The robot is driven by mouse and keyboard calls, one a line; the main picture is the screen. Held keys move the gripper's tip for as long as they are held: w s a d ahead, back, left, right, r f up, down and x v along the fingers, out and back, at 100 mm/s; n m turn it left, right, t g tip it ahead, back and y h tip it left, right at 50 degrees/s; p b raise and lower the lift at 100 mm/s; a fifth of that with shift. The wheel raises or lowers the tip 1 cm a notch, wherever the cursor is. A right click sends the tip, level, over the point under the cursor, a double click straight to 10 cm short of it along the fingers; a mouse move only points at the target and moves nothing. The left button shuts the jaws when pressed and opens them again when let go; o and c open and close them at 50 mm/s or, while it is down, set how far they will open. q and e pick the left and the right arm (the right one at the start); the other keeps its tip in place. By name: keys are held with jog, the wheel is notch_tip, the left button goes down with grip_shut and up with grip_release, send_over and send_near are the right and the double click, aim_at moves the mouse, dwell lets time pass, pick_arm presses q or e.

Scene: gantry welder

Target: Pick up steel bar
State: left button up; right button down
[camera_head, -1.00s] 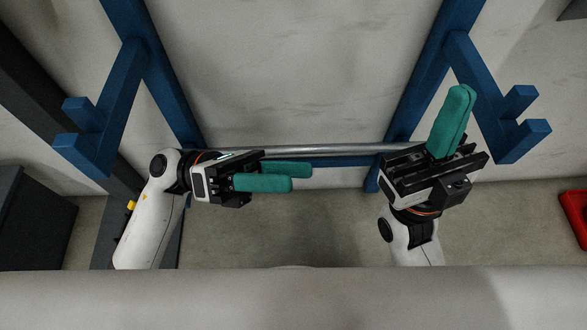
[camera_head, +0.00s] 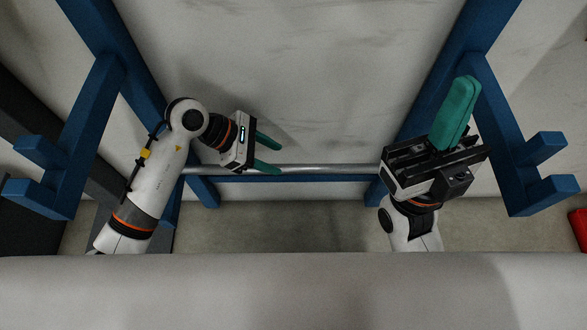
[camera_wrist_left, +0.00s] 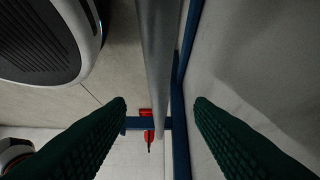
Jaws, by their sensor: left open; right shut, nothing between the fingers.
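The steel bar (camera_head: 315,169), a thin grey rod, runs level from left to right across the blue frame in the head view. My left gripper (camera_head: 276,158) is open and empty at the left half of the bar. Its fingers point right, with the nearer one overlapping the bar in the picture. In the left wrist view the bar (camera_wrist_left: 157,60) runs lengthwise in the gap between the spread green fingers of the left gripper (camera_wrist_left: 160,105); contact cannot be told. My right gripper (camera_head: 462,88) is shut and empty, pointing up near the frame's right post.
The blue frame (camera_head: 87,125) has posts and forked brackets (camera_head: 545,165) at both sides. A red object (camera_head: 579,228) is at the far right, and a dark box (camera_head: 30,230) at the left. The pale wall panel (camera_head: 300,70) lies behind the bar.

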aim_at(290, 166)
pick_arm(q)
jog(key=b+x, duration=0.2)
jog(key=x, duration=0.2)
jog(key=shift+s+f, duration=0.1)
jog(key=shift+f, duration=0.25)
jog(key=shift+d+f+b, duration=0.35)
jog(key=shift+r, duration=0.15)
grip_shut()
